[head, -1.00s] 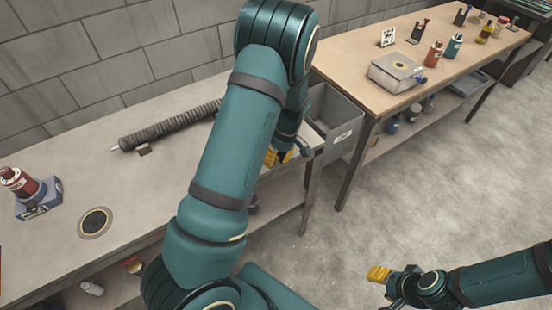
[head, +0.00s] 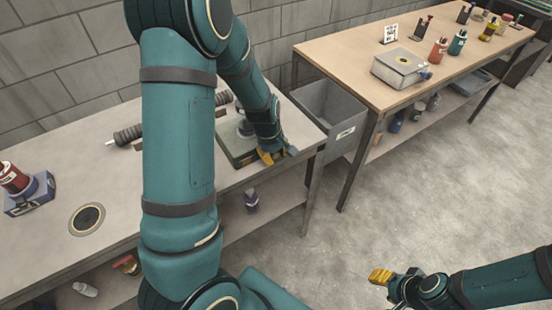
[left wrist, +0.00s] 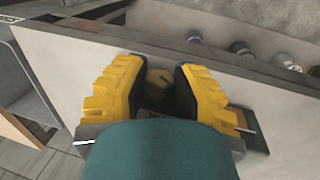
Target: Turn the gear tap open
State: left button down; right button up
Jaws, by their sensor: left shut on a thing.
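A grey-green box-like unit (head: 236,145) stands at the right end of the near grey bench, partly hidden behind my left arm. My left gripper (head: 272,157) is at its front right side, by the bench edge. In the left wrist view, the yellow fingers (left wrist: 162,90) stand on both sides of a small round brownish part (left wrist: 158,84), which I take as the gear tap; the fingers are shut on it. Its turn angle cannot be read. My right gripper (head: 381,276) is over the floor, away from the benches; its finger gap does not show clearly.
A grey bin (head: 330,108) stands between the benches. The wooden bench (head: 345,62) carries another grey box (head: 400,66) with a blue tap, and several bottles. The floor at right is clear.

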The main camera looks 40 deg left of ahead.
pick_arm(q)
jog(key=shift+s+f+t+h+b, duration=0.1)
jog(key=shift+t+h+b, duration=0.2)
jog(key=shift+t+b, duration=0.4)
jog(key=c, duration=0.7)
grip_release()
jog(key=shift+c, duration=0.2)
jog(key=v, duration=1.2)
jog(key=shift+o, duration=0.3)
